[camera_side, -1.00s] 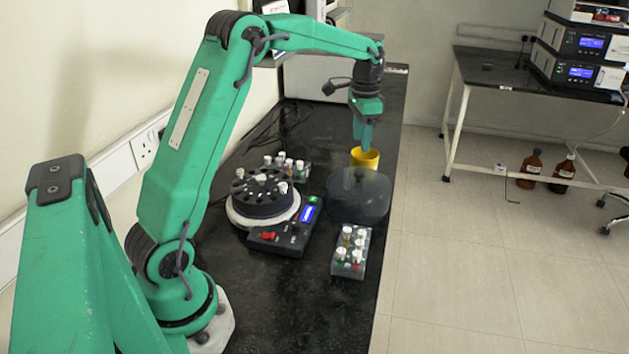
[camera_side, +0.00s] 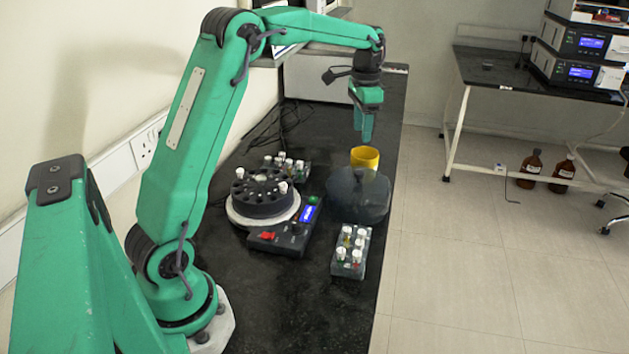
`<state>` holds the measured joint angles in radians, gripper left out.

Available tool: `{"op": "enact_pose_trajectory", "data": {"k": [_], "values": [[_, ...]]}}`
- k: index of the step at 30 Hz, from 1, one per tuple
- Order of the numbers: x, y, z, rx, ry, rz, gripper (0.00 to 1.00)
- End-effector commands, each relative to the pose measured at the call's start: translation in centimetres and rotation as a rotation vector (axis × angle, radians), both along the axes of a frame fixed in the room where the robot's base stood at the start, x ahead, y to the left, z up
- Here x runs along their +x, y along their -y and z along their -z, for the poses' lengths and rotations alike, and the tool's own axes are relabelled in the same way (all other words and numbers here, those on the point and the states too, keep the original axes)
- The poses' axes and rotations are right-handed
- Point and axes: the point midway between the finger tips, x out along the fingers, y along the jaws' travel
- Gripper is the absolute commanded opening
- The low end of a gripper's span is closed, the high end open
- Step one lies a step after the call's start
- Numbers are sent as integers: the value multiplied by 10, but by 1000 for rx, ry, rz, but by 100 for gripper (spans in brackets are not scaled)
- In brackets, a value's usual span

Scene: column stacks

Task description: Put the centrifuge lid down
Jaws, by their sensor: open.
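The centrifuge lid (camera_side: 357,196), a dark translucent dome, rests on the black bench right of the centrifuge (camera_side: 262,196). The centrifuge is uncovered, with its dark round rotor showing and a white-capped tube in it. My gripper (camera_side: 363,137) is open and empty, with its fingers pointing down.
A rack of capped tubes (camera_side: 351,252) stands in front of the lid, and another rack (camera_side: 288,166) stands behind the centrifuge. The bench's right edge is close to the lid. The front of the bench is clear.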

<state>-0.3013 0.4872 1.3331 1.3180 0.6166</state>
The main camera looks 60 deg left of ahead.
Motion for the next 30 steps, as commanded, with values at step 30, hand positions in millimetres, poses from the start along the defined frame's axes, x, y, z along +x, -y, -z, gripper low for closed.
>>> {"op": "enact_pose_trajectory", "data": {"k": [30], "values": [[-159, 113, -73, 8, 289, -180, 48]]}}
